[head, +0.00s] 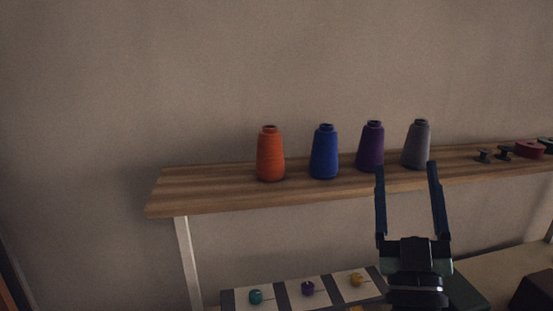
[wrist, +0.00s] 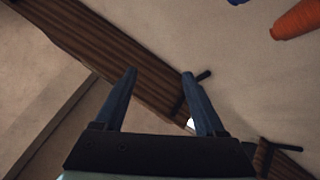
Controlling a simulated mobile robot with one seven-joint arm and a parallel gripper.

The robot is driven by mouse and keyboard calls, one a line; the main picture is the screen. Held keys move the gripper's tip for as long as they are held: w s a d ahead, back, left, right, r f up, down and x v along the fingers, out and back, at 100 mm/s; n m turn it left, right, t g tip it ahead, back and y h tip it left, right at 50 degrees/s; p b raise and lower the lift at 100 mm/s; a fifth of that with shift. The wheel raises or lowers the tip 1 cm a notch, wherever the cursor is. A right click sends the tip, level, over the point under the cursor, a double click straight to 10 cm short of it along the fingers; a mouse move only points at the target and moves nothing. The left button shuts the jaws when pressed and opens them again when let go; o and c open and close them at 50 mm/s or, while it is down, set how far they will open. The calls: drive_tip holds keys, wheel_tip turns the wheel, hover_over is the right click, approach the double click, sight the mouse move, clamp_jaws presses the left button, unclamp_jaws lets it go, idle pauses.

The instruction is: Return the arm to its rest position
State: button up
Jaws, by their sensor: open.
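My gripper (head: 408,172) is at the lower right of the head view, pointing up, in front of the wooden shelf (head: 200,190). Its two dark fingers stand apart with nothing between them. In the wrist view the open fingers of my gripper (wrist: 159,75) show against the dark striped wood (wrist: 100,45), with no object between them. The rest of my arm is mostly out of view.
Orange (head: 270,155), blue (head: 324,153), purple (head: 370,147) and grey (head: 416,145) thread cones stand on the shelf. Small dark spools (head: 484,156) and a red item (head: 529,149) lie at its right. Below, a board (head: 318,290) carries small teal, purple and yellow items.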

drive_tip(key=s+a+r+m+h, duration=0.2)
drive_tip(key=a+r, duration=0.1)
drive_tip(key=r, duration=0.3)
drive_tip(key=s+a+r+m+h, duration=0.2)
drive_tip(key=s+a+r, duration=0.1)
drive_tip(key=r, duration=0.3)
drive_tip(key=s+a+r+n+t+y, duration=0.1)
drive_tip(key=s+a+r+n+y, duration=0.1)
drive_tip(key=s+a+r+y, duration=0.5)
drive_tip(key=s+a+r, duration=0.1)
drive_tip(key=s+a, duration=0.1)
drive_tip(key=a, duration=0.2)
drive_tip(key=shift+s+a+r, duration=0.15)
drive_tip(key=shift+s+a, duration=0.15)
drive_tip(key=shift+a, duration=0.1)
